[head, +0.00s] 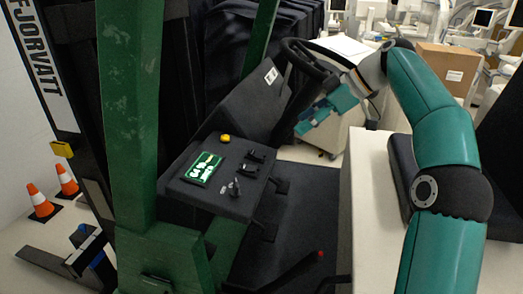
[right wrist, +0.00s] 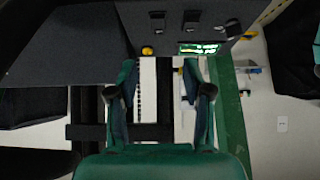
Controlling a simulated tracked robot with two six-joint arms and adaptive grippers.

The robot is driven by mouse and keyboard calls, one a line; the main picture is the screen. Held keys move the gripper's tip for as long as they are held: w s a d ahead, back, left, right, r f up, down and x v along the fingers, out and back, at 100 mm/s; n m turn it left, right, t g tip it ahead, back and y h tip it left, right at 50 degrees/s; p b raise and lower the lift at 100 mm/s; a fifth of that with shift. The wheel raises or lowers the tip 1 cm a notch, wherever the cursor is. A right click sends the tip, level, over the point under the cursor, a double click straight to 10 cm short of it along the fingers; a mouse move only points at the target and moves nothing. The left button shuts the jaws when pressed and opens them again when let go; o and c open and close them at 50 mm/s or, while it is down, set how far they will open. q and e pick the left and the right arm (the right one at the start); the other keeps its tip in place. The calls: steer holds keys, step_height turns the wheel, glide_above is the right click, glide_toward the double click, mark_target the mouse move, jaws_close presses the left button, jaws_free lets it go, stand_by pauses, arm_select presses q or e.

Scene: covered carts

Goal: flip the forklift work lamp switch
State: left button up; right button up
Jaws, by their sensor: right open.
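The forklift's dark console (head: 212,190) is at the middle of the head view. Three small black switches or levers stand on it: one (head: 257,156) at the back, one (head: 247,170) in the middle and one (head: 234,188) in front. I cannot tell which is the work lamp switch. They also show along the top of the right wrist view, such as the middle one (right wrist: 190,18). My teal right gripper (head: 312,120) is open and empty, above and to the right of the console, apart from it. In the right wrist view its fingers (right wrist: 158,76) are spread. My left gripper is out of view.
A yellow button (head: 225,138) and a green display panel (head: 204,168) sit beside the switches. The black steering wheel (head: 310,62) is behind my right gripper. Green posts (head: 130,110) rise at the left. Orange cones (head: 40,202) stand on the floor beyond.

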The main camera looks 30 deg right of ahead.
mark_target(257, 155)
steer(key=x, duration=1.4)
steer(key=shift+w+d+r, duration=0.15)
steer(key=shift+w, duration=0.05)
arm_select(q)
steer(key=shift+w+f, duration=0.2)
arm_select(e)
steer(key=shift+w+a+f, duration=0.3)
steer(key=shift+f, duration=0.1)
